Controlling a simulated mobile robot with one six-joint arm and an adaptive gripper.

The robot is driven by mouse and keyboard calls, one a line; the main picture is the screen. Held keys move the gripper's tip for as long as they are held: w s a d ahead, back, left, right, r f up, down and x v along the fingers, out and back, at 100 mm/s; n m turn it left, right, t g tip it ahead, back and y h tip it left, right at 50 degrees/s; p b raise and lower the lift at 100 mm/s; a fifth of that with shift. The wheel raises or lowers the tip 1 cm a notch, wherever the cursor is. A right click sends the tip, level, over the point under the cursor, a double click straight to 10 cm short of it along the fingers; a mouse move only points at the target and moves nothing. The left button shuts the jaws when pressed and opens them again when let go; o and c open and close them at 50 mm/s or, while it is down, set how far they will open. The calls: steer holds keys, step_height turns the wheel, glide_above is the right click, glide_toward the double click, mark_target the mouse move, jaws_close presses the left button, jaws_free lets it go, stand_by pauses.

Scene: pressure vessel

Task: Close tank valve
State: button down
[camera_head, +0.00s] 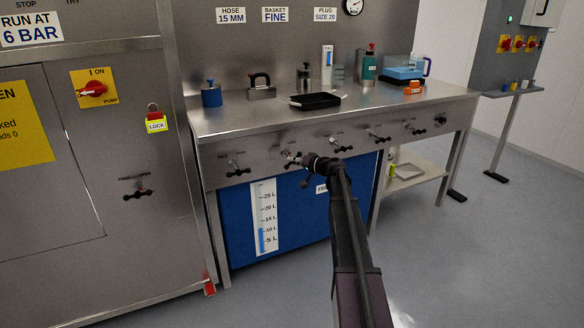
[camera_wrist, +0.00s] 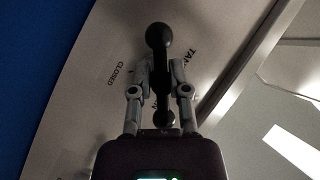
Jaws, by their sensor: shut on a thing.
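The tank valve's black bar handle with round knobs (camera_wrist: 158,36) stands between my fingers in the wrist view. The panel behind it carries the words "TANK" and "CLOSED"; the bar does not line up with the "CLOSED" word, which lies to its left. My gripper (camera_wrist: 161,80) is shut on the middle of the bar, with a knob sticking out beyond the fingertips and another near the palm. In the head view my gripper (camera_head: 308,166) is at the front panel under the counter, at the valve (camera_head: 290,157) second from the left. My wrist partly hides it.
Other black valve handles (camera_head: 237,170) line the same panel on both sides. A blue tank with a level gauge (camera_head: 264,217) is below. A black tray (camera_head: 315,101) and several tools stand on the steel counter (camera_head: 220,123).

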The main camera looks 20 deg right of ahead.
steer(key=m+t+y+b, duration=0.1)
steer(key=m+b, duration=0.2)
steer(key=shift+w+f+m+t, duration=0.1)
steer(key=shift+f+m+t, duration=0.05)
steer(key=shift+m+t, duration=0.25)
steer(key=shift+d+r+m+t+y+b, duration=0.1)
steer(key=shift+m+t+y+b, duration=0.1)
steer(key=shift+m+t+b, duration=0.3)
steer(key=shift+d+r+m+t+y+b, duration=0.1)
steer(key=shift+m+t+y+b, duration=0.1)
steer(key=shift+m+b, duration=0.5)
steer(key=c, duration=0.6)
jaws_free()
steer(key=shift+r, duration=0.1)
steer(key=shift+c, duration=0.2)
steer(key=shift+a, duration=0.1)
steer(key=shift+a, duration=0.1)
steer(key=shift+s, duration=0.2)
